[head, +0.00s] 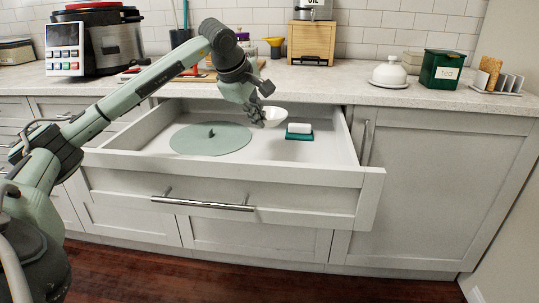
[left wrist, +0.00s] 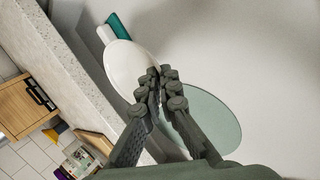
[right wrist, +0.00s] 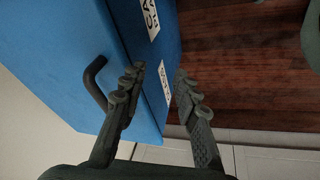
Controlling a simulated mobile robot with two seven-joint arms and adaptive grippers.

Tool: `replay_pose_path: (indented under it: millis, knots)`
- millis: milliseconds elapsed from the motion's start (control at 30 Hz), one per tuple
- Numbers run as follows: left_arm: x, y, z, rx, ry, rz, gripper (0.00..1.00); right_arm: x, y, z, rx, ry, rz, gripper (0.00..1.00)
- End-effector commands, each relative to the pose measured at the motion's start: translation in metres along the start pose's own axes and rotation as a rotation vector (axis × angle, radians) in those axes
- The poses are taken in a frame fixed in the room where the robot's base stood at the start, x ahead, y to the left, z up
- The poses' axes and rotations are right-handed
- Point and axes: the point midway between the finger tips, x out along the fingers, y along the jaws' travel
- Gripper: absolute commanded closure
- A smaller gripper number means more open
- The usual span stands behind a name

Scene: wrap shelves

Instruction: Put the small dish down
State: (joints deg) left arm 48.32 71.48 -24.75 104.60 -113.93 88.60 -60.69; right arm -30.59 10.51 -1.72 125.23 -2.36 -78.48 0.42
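The small white dish (head: 276,117) is over the back part of the open drawer (head: 275,177), tilted in the left wrist view (left wrist: 128,68). My left gripper (head: 263,118) reaches down into the drawer space. Its fingertips (left wrist: 163,78) are close together with the dish's rim between them. I cannot tell whether the dish touches the drawer floor. My right gripper (right wrist: 160,80) is open and empty, away from the drawer; it is not in the head view.
In the drawer, a round pale green lid (head: 211,140) with a dark knob lies left of the dish. A teal item with a white block (head: 299,131) lies to the right. The drawer's front right floor is clear. A blue box (right wrist: 90,60) stands beside my right gripper.

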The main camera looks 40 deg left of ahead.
Motion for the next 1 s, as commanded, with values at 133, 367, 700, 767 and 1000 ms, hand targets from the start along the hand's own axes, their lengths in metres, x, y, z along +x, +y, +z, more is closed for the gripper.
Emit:
replay_pose_path:
  millis: [133,367,700,767,1000]
  knots:
    - [0.011,-0.023,0.034,0.005,-0.003,-0.001,1.0,-0.002,0.001,0.0,0.0,0.001,0.001,0.69]
    - [0.02,-0.043,0.064,0.0,-0.001,0.0,1.0,0.001,0.0,0.0,0.0,-0.001,0.0,0.69]
    - [0.051,-0.066,0.067,-0.002,0.001,-0.002,1.0,0.001,0.0,-0.001,0.0,0.001,0.001,0.69]
    - [0.054,-0.067,0.067,-0.002,0.0,0.0,1.0,-0.001,0.001,-0.002,0.0,0.004,0.001,0.69]
    - [0.055,-0.067,0.067,-0.002,0.0,0.002,1.0,-0.002,0.001,-0.003,0.0,0.007,0.001,0.69]
